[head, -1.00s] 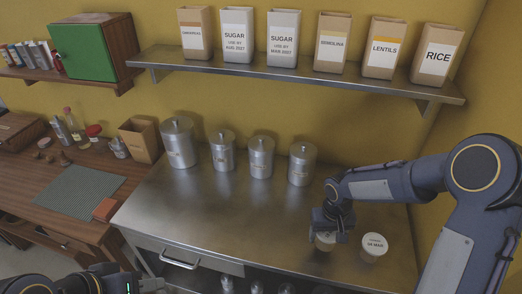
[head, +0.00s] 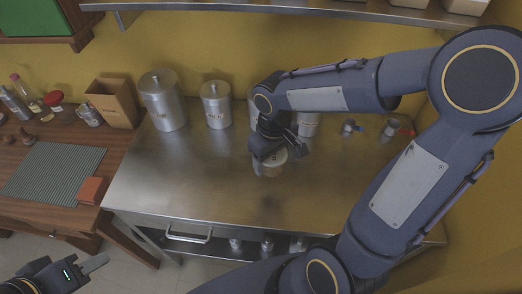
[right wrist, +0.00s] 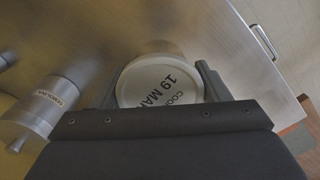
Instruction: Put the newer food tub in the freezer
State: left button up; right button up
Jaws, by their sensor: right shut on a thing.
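My right gripper (head: 274,157) is shut on a small round tub (head: 270,168) with a pale lid, over the middle of the steel counter. The second tub is not visible now. My left gripper (head: 92,265) is low at the left, away from the counter; its jaw opening is unclear. No freezer is in view.
Steel canisters (head: 163,101) stand along the counter's back, some partly behind my right arm. Small metal items (head: 350,127) lie at the back right. A shelf (head: 300,9) runs above. A wooden table (head: 40,200) with a mat adjoins at left. The counter's front left is clear.

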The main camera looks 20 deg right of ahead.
jog(key=w+d+f, duration=0.1)
jog(key=w+f, duration=0.1)
jog(key=w, duration=0.1)
jog(key=w+f+p, duration=0.1)
jog(key=w+f, duration=0.2)
jog(key=w+d+f, duration=0.1)
jog(key=w+f, duration=0.1)
jog(key=w, duration=0.1)
jog(key=shift+d+f, duration=0.3)
jog(key=shift+f, duration=0.1)
jog(key=shift+w+f, duration=0.1)
jog(key=shift+f, duration=1.55)
jog(key=shift+f, duration=0.2)
jog(key=o, duration=1.1)
jog(key=shift+r, duration=0.15)
